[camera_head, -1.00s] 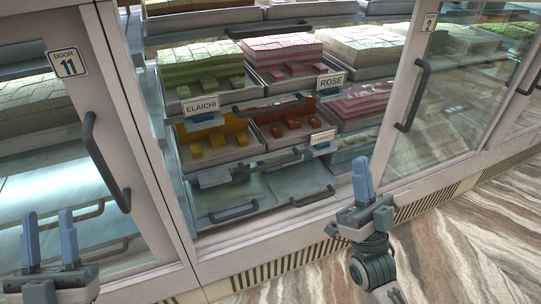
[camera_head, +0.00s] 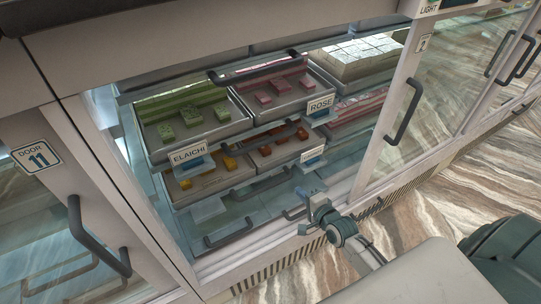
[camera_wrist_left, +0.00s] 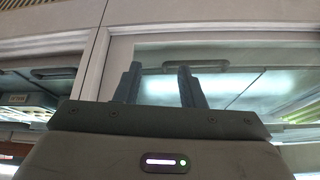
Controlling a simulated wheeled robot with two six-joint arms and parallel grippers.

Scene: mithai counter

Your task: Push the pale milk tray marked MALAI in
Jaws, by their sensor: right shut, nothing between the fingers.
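My right gripper (camera_head: 308,197) is shut and empty, low at the right front of the open bay, near the lower handles. My left gripper is outside the head view. In the left wrist view its two dark fingers (camera_wrist_left: 158,82) stand apart with nothing seen between them, in front of a glass door.
Door 11's handle (camera_head: 92,240) is at left, another door handle (camera_head: 403,112) at right. Striped floor (camera_head: 440,190) lies in front.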

